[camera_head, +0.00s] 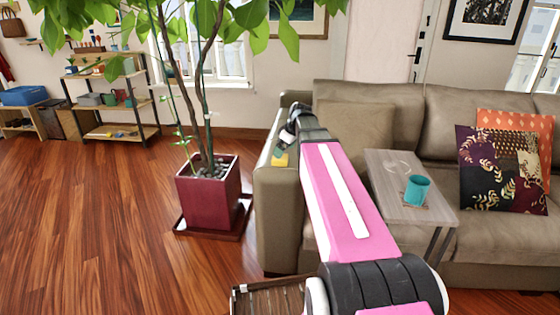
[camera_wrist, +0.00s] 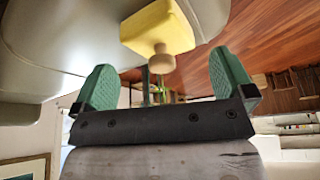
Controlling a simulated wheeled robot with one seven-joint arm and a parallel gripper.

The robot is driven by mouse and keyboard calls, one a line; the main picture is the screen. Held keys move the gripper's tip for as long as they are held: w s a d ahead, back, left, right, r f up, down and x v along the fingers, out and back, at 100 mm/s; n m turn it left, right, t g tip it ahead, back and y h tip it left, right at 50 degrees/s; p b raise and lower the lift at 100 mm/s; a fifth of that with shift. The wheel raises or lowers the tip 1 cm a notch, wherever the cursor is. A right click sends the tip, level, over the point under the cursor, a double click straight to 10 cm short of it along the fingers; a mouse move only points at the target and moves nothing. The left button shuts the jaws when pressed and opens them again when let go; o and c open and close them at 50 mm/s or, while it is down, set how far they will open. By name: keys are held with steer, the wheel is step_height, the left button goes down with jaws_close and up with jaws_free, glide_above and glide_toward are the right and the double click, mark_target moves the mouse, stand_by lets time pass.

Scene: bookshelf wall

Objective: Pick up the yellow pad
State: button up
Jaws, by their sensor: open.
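The yellow pad (camera_head: 281,160) rests on the arm of the sofa, at the end of my outstretched arm. In the wrist view, the yellow pad (camera_wrist: 157,27) shows at the top centre, with a round tan knob (camera_wrist: 161,62) on it. My gripper (camera_wrist: 162,72) is open, its two green fingers spread to either side of the knob's line. The pad lies just beyond the fingertips, and nothing is held. In the head view my gripper (camera_head: 279,149) is small and partly hidden by my wrist, right above the pad.
The sofa (camera_head: 277,218) stands under and right of my arm. A small side table (camera_head: 389,175) with a teal cup (camera_head: 417,189) is close to my arm's right. A potted tree (camera_head: 207,197) stands left of the sofa. Open wooden floor (camera_head: 90,220) lies to the left.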

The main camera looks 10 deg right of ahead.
steer(key=shift+x, duration=2.4)
steer(key=c, duration=0.9)
